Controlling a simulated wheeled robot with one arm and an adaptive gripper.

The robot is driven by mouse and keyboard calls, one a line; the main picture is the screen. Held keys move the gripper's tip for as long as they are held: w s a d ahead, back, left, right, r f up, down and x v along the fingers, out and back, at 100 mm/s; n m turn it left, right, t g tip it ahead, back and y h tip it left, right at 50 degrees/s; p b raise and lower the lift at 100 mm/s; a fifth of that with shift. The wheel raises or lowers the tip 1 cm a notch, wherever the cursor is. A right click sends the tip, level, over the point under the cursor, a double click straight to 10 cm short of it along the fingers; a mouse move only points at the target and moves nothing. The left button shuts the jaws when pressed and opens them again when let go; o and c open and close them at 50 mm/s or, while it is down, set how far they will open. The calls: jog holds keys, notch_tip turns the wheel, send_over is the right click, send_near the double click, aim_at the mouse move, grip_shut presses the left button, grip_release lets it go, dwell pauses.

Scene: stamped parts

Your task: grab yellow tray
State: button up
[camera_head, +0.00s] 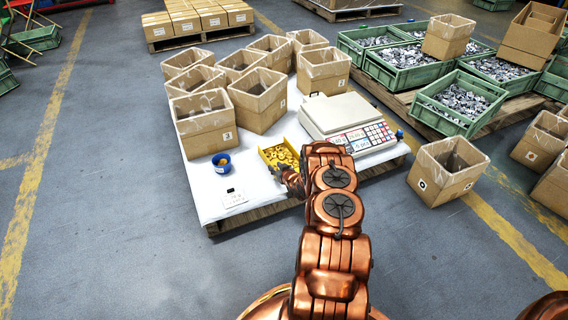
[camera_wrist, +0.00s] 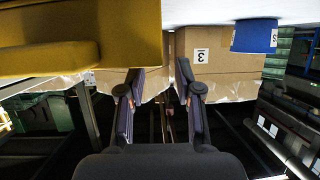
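The yellow tray (camera_head: 264,156) sits on the white-topped pallet, just left of the scale, with several small gold parts in it. My gripper (camera_head: 288,178) is at the near side of the tray in the head view, partly hidden by my arm. In the wrist view, which looks upside down, the yellow tray (camera_wrist: 70,40) fills the upper left, close to the camera. My gripper (camera_wrist: 158,80) is open there, with nothing between its fingers. The tray is left of the fingers, not between them. I cannot tell whether they touch it.
Several open cardboard boxes (camera_head: 206,140) are behind. The white surface (camera_head: 205,190) is bare at the near left.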

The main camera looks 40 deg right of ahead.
aim_at(271, 164)
jog(key=shift+b+x, duration=0.95)
jog(key=shift+x, duration=1.45)
jog(key=shift+r, duration=0.25)
jog(key=shift+c, duration=0.3)
grip_shut()
